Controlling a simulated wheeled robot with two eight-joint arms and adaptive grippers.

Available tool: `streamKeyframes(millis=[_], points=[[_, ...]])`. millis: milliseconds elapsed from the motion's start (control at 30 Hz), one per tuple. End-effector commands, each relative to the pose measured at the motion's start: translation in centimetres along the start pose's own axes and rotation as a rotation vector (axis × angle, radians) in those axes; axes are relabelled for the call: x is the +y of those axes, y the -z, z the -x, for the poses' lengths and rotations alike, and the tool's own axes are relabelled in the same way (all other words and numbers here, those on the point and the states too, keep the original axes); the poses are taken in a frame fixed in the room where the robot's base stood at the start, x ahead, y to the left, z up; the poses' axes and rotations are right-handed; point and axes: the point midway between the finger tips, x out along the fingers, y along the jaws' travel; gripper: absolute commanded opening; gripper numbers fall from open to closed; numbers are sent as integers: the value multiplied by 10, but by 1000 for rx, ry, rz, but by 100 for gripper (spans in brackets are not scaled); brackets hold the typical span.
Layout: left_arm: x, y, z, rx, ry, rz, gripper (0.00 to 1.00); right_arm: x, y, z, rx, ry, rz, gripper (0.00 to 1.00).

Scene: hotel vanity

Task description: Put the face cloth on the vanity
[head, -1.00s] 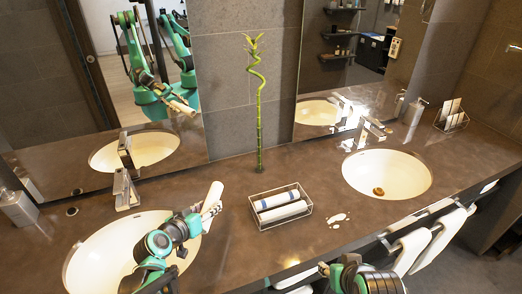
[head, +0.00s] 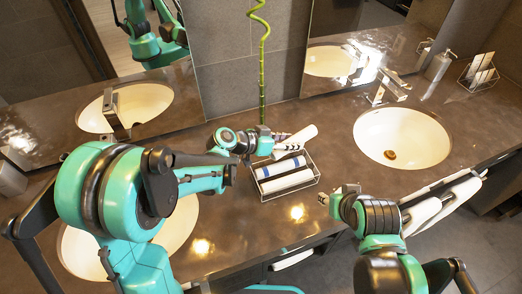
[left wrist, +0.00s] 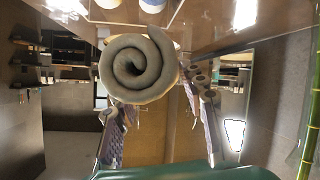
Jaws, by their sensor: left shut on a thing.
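The face cloth (head: 297,138) is a white roll, held by my left gripper (head: 278,146) over the back edge of a wire tray. In the left wrist view its spiral end (left wrist: 138,68) faces the camera, with the dark finger pads on either side of it. The vanity (head: 245,228) is a brown stone counter with two basins; the cloth is above it, and contact with the tray cannot be told. My right gripper (head: 343,196) is over the counter's front edge, right of the tray; its fingers are too unclear to read.
The wire tray (head: 262,196) holds rolled towels. A bamboo stalk (head: 262,70) stands behind it. The right basin (head: 400,137) has a faucet (head: 390,88) behind it. White towels (head: 440,203) hang at the front. Bare counter lies between tray and right basin.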

Motion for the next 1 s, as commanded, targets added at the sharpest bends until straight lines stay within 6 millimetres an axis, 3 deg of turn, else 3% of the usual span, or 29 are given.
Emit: streamKeyframes(millis=[233,367,800,1000], points=[[-2,-1,1,0,2,1,13,0,0,0,0,0,0,40],[-14,-7,3,1,4,2,13,0,-3,-4,0,0,0,40],[-110,-61,28,2,6,4,13,0,-21,-30,0,0,0,40],[-124,-86,19,0,2,1,13,0,-30,-42,0,0,0,40]])
